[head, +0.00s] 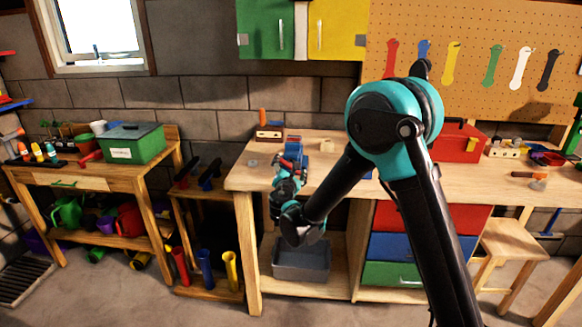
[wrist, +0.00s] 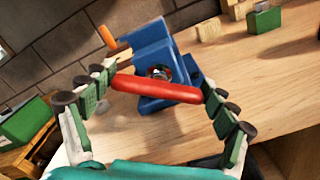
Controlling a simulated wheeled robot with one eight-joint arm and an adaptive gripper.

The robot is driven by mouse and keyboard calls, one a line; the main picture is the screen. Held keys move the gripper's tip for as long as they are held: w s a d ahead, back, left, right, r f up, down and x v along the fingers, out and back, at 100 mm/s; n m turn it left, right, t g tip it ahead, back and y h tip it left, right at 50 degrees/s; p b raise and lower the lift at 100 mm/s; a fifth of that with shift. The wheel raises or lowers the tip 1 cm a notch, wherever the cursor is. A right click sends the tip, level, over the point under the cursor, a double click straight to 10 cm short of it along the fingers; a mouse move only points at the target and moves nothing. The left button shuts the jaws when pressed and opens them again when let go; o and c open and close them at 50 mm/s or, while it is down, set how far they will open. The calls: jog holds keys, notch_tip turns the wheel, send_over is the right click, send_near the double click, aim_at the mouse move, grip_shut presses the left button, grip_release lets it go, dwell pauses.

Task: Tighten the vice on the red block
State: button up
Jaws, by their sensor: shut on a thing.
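The blue vice (wrist: 155,50) stands on the wooden bench, in the middle of the wrist view. Its red handle bar (wrist: 155,88) lies across the front of the screw, slightly tilted. My gripper (wrist: 158,80) is shut on this handle, with one green-padded finger at each end of the bar. In the head view my gripper (head: 288,172) is at the front left of the bench and hides most of the vice. I cannot make out the red block between the jaws; the vice front and handle cover that area.
A green box (head: 135,143) stands on the left table. A red toolbox (head: 455,146) is farther right on the bench.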

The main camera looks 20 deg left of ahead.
jog(key=m, duration=0.4)
jog(key=shift+d, duration=0.1)
jog(key=o, duration=1)
jog(key=v, duration=1.2)
jog(key=shift+f, duration=0.1)
